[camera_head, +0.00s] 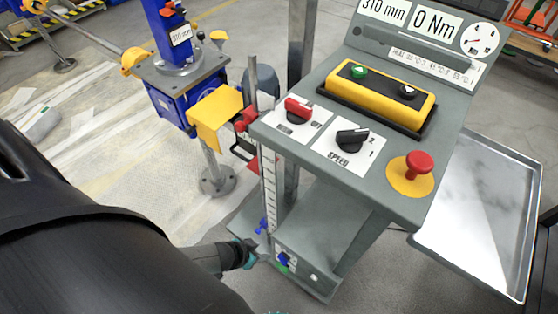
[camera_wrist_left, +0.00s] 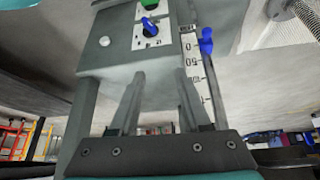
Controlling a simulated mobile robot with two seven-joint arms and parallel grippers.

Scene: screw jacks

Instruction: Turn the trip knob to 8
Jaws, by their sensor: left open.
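A small blue knob (camera_head: 284,258) sits on a white plate low on the grey console; I take it for the trip knob, but its markings are too small to read. It also shows in the left wrist view (camera_wrist_left: 149,26), with a green part beside it. My left gripper (camera_head: 250,254) is just left of this plate in the head view. In the left wrist view my left gripper (camera_wrist_left: 160,95) is open, its two fingers apart and empty, pointing toward the panel; the knob lies beyond the fingertips. My right gripper is not in view.
A vertical scale with a blue pointer (camera_wrist_left: 206,40) stands close beside the knob plate. The console top (camera_head: 375,195) carries a red switch (camera_head: 298,108), a black SPEED switch (camera_head: 352,138) and a red mushroom button (camera_head: 419,165). A metal tray (camera_head: 480,220) is at right; a blue jack (camera_head: 185,90) stands behind.

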